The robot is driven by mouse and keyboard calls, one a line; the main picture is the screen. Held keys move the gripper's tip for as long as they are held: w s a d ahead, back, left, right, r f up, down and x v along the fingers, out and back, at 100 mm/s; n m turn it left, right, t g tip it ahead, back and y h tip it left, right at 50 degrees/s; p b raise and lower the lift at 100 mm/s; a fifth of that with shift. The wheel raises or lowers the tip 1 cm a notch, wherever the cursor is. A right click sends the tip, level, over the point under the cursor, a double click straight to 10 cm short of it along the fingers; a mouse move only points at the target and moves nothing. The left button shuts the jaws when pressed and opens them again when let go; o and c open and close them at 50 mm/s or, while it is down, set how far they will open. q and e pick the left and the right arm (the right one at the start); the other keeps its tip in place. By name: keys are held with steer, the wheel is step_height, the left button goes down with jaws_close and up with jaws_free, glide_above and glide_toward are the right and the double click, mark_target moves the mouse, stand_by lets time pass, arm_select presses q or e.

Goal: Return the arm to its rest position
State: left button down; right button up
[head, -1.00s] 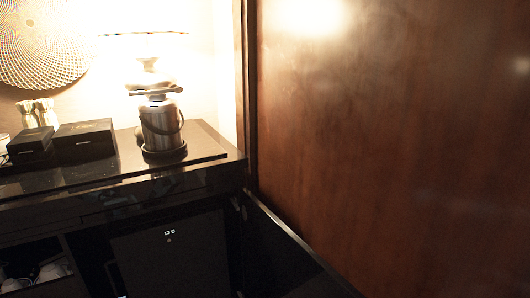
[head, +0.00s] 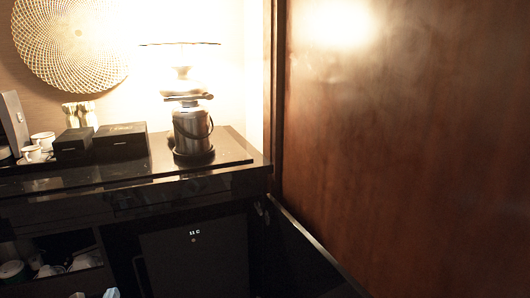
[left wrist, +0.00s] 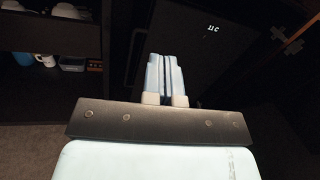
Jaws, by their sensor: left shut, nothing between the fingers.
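My left gripper (left wrist: 164,75) is in the middle of the left wrist view, its two pale blue fingers pressed together with nothing between them. Its fingers point toward the dark minibar door (left wrist: 190,60) with a small lit display. In the head view a pale blue piece (head: 111,293) at the bottom edge looks like part of this gripper; most of the arm is out of frame. The same minibar door (head: 195,265) is in the head view, under the counter. My right gripper is in neither view.
The black counter (head: 130,183) holds a metal ice bucket (head: 190,130), black boxes (head: 121,140) and white cups (head: 42,141). An open shelf (head: 85,262) with crockery is at lower left. A brown wood panel (head: 410,150) closes off the right. A dark door (head: 305,250) stands out from the cabinet.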

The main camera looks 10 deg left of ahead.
arm_select(q)
steer(key=s+d+r+n+g+h, duration=0.1)
steer(key=s+d+n+g+h, duration=0.1)
steer(key=s+d+n+h, duration=0.8)
steer(key=s+d+r+n+g+h, duration=0.2)
steer(key=s+d+n+g+h, duration=0.15)
steer(key=s+d+n, duration=1.15)
steer(key=w+d+r+n+t, duration=0.35)
steer(key=w+d, duration=0.25)
steer(key=d, duration=0.4)
steer(key=s+a+r+g+y+p, duration=0.1)
steer(key=r+p, duration=0.3)
steer(key=p, duration=0.7)
steer(key=s+a+r+g+y+p, duration=0.1)
steer(key=a+r+p, duration=0.2)
steer(key=p, duration=0.8)
steer(key=s+a+r+m+g+y+p, duration=0.1)
steer(key=r+p, duration=0.4)
steer(key=p, duration=0.6)
steer(key=shift+s+a+g+y, duration=0.4)
steer(key=shift+s+a+y, duration=0.05)
steer(key=shift+a, duration=0.05)
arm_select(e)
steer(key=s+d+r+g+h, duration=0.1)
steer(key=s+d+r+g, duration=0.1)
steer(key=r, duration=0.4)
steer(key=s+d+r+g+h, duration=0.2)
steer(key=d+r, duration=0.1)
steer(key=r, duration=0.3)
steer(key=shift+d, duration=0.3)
